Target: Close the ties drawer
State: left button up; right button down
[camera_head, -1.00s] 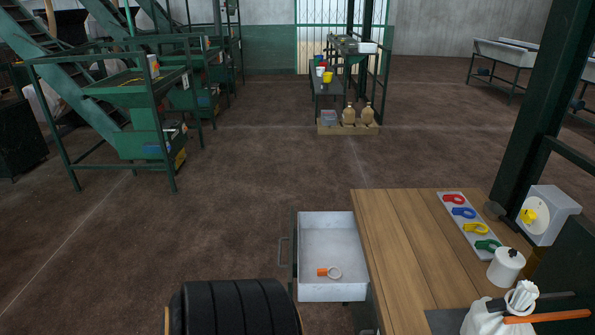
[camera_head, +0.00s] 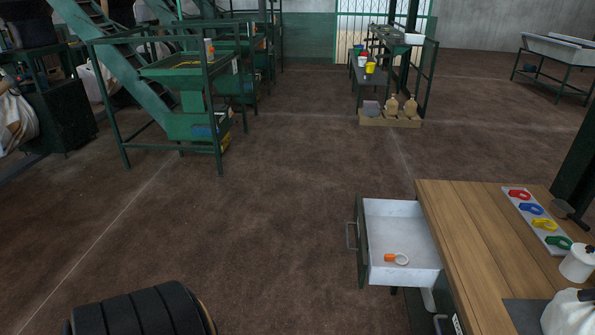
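The ties drawer (camera_head: 398,228) stands pulled out from the left side of the wooden-topped bench (camera_head: 470,235) at the lower right. Its inside is white and its front panel (camera_head: 362,240) is dark green, with a thin handle (camera_head: 351,236) facing left. An orange and white ring-shaped item (camera_head: 397,259) lies in the drawer near its near edge. Neither of my grippers shows in this view.
A tray with coloured ties (camera_head: 538,216) and a white container (camera_head: 577,263) stand on the bench. A black ribbed cylinder (camera_head: 145,315) is at the bottom left. Open brown floor (camera_head: 270,220) lies left of the drawer.

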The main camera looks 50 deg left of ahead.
aim_at(382, 227)
jog(key=i+j+u, duration=0.15)
jog(key=u, duration=0.2)
jog(key=i+j+u, duration=0.45)
jog(key=u, duration=0.25)
